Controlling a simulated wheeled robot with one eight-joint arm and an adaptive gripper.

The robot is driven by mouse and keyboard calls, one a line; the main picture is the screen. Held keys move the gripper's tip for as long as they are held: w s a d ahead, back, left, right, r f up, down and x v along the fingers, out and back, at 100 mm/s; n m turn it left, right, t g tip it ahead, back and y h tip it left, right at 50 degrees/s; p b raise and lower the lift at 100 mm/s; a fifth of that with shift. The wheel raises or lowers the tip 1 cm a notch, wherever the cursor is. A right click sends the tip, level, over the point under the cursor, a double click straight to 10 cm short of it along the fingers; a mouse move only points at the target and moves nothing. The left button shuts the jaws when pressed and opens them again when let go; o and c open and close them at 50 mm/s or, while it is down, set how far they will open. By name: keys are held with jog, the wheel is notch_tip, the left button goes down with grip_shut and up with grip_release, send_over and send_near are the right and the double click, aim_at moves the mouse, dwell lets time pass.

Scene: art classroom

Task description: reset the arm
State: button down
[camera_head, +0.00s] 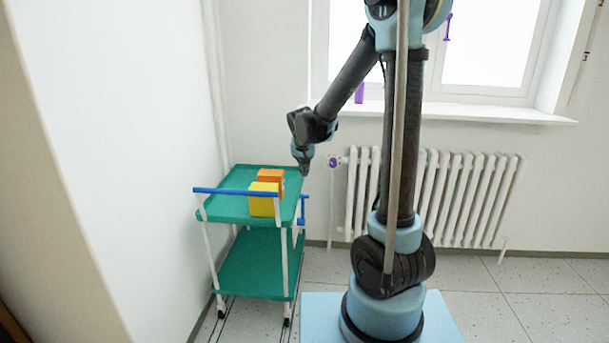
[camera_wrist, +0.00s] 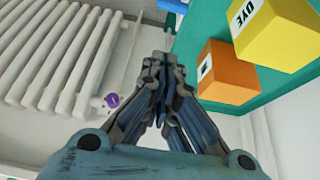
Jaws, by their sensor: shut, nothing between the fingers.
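My gripper (camera_head: 305,170) hangs at the end of my bent arm in the head view, pointing down just right of a green cart (camera_head: 222,209). In the wrist view my gripper (camera_wrist: 160,62) has its fingertips together, with nothing held. A yellow box (camera_head: 263,199) and an orange box (camera_head: 270,175) sit on the cart's top shelf. In the wrist view the yellow box (camera_wrist: 285,35) shows the letters DYE, and the orange box (camera_wrist: 228,72) is close to the right of my fingers. My gripper looks apart from both boxes.
A white radiator (camera_head: 475,195) stands along the back wall under a window sill (camera_head: 480,113); it also shows at left in the wrist view (camera_wrist: 60,55). The cart has a blue handle (camera_head: 235,192) and an empty lower shelf (camera_head: 250,265). The floor at right is clear.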

jog(key=s+d+r+g, duration=0.1)
jog(key=s+d+r, duration=0.1)
jog(key=s+d, duration=0.6)
jog(key=s+d+r+g, duration=0.1)
jog(key=s+d+r, duration=0.1)
jog(key=s+d, duration=0.5)
jog(key=s+d+f, duration=0.1)
jog(key=s+f, duration=0.2)
jog(key=s, duration=0.8)
jog(key=s+d+f+n+g, duration=0.1)
jog(key=s+f, duration=0.3)
jog(key=s, duration=0.7)
jog(key=shift+d+n+y, duration=0.3)
jog(key=shift+d, duration=0.4)
jog(key=shift+w, duration=0.1)
jog(key=shift+w+f, duration=0.2)
jog(key=shift+w, duration=0.25)
